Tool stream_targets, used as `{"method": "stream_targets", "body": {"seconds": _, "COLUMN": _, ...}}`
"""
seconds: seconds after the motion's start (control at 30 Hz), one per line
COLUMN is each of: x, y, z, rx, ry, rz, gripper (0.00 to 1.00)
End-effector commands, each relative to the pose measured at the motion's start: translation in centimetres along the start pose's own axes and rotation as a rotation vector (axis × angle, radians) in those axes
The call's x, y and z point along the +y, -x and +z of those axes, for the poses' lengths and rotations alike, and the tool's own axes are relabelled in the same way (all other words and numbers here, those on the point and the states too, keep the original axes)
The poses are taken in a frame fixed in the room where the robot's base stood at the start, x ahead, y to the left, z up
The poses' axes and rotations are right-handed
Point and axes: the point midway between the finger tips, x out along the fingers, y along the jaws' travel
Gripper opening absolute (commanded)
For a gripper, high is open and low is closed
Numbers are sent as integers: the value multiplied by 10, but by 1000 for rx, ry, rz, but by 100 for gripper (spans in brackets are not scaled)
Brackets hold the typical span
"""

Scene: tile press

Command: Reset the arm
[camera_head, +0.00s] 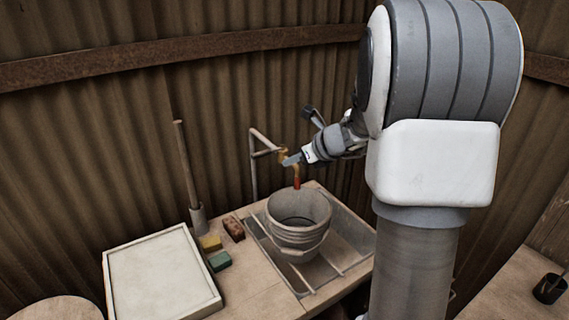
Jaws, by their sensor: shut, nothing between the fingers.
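My arm comes in from the right and reaches toward the back of the sink. My gripper (291,159) is shut, with nothing visible between the fingers. In the picture its tip overlaps the brass tap (283,154), and I cannot tell whether they touch. A bucket (300,238) stands upright in the sink below the tap. A small red piece (297,183) shows between the tap and the bucket rim.
The sink (345,224) is set in a wooden counter (258,293). A white tray (160,275) lies at left, with yellow (210,242) and green (219,261) sponges and a brown brush (234,229) nearby. A wooden handle (184,160) stands behind. A black cup (549,288) is at far right.

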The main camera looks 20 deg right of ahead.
Motion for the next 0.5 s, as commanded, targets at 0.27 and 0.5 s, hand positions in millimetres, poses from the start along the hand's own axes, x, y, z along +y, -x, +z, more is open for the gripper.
{"method": "stream_targets", "body": {"seconds": 0.27, "x": 2, "y": 14, "z": 0, "rx": 0, "ry": 0, "rz": -1, "gripper": 0}}
{"method": "stream_targets", "body": {"seconds": 0.5, "x": 40, "y": 32, "z": 9, "rx": 20, "ry": 235, "rz": 51, "gripper": 0}}
